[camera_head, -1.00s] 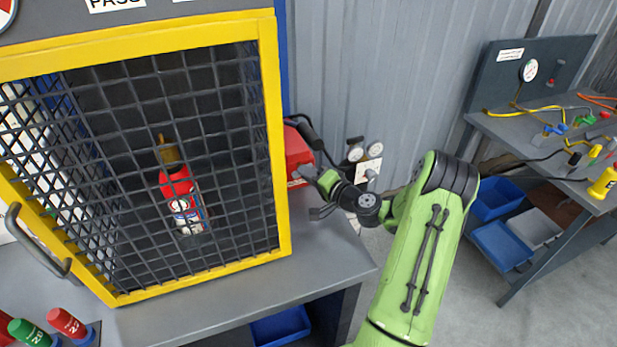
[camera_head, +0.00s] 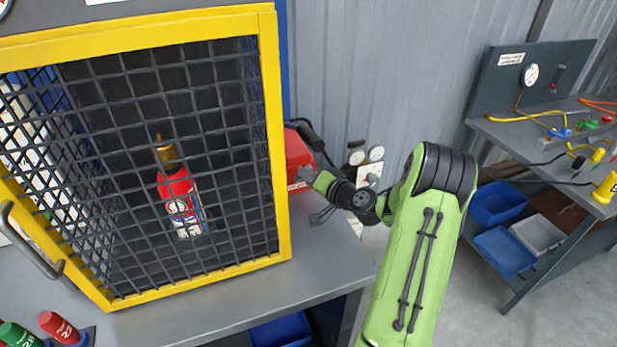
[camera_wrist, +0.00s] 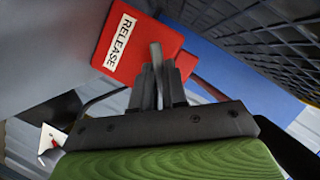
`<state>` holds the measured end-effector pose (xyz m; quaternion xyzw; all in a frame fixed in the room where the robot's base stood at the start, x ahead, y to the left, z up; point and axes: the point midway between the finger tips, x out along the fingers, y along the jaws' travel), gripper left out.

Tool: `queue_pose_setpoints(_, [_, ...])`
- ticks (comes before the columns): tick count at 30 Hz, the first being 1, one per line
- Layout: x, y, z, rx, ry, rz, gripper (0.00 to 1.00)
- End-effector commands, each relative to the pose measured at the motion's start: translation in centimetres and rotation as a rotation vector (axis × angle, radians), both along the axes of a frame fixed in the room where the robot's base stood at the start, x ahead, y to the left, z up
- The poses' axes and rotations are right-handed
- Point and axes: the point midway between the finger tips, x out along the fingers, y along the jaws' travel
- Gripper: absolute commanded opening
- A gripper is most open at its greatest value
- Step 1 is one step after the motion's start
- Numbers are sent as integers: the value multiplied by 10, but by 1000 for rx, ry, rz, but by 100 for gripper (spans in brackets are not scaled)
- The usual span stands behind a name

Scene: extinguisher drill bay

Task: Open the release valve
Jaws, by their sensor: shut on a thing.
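The red release box (camera_head: 298,158) stands on the bench just right of the yellow-framed cage, with a dark lever or handle (camera_head: 310,136) at its top. In the wrist view its red face carries a white "RELEASE" label (camera_wrist: 120,41). My gripper (camera_head: 306,176) is at the right side of the red box. In the wrist view the fingers (camera_wrist: 158,85) are closed around a thin grey bar (camera_wrist: 155,54) in front of the red plate. The bar looks like the valve's handle; how it joins the box is hidden.
The cage (camera_head: 284,150) holds a red extinguisher (camera_head: 178,195) behind mesh, close left of my gripper. A side bench (camera_head: 540,135) with hoses and blue bins (camera_head: 500,247) stands at right. Bare floor lies between the benches.

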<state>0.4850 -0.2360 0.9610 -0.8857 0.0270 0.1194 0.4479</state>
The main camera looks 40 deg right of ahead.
Motion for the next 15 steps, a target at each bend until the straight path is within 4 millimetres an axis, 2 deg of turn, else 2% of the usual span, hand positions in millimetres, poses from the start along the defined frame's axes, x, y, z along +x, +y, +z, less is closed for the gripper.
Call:
queue_pose_setpoints(1, [-1, 0, -1, 1, 4, 0, 0])
queue_pose_setpoints(2, [-1, 0, -1, 2, 4, -1, 14])
queue_pose_setpoints(6, [0, 0, -1, 2, 3, 0, 36])
queue_pose_setpoints(7, [0, 0, -1, 2, 3, 0, 38])
queue_pose_setpoints(15, [-2, 0, 0, 2, 2, 0, 38])
